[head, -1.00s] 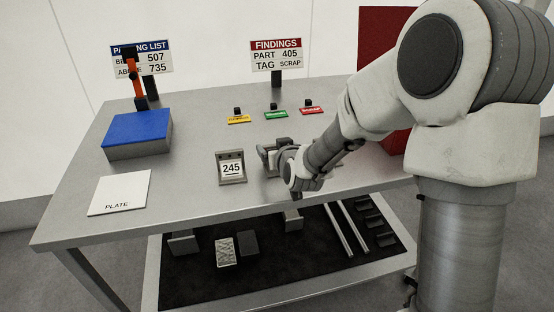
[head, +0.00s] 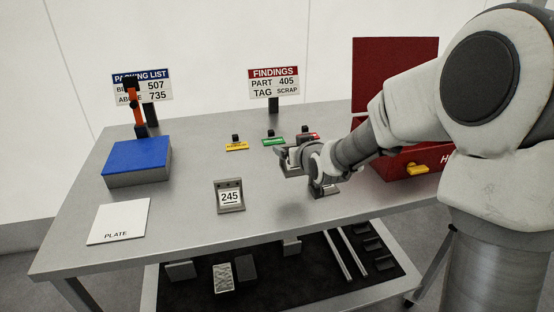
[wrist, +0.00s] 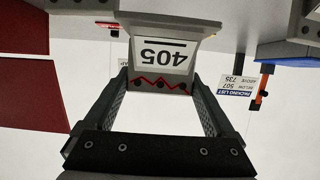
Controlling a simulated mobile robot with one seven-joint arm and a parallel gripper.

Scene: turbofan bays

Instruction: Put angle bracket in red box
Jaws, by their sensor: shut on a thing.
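An angle bracket (wrist: 160,55) tagged 405, with a red zigzag mark, is between my gripper's fingers (wrist: 160,85) in the wrist view, where it appears upside down. In the head view my gripper (head: 297,159) is above the right half of the table, left of the red box, and mostly hides the bracket. The red box (head: 393,166) stands at the table's right, with its red lid (head: 392,72) raised and a yellow latch on its front. My arm covers much of the box, and its inside is hidden.
Another bracket (head: 230,197), tagged 245, stands mid-table. A blue-topped block (head: 137,162) and a white PLATE card (head: 119,222) are at left. Yellow (head: 237,146), green and red tags lie at the back. The findings sign (head: 274,82) reads part 405, tag scrap.

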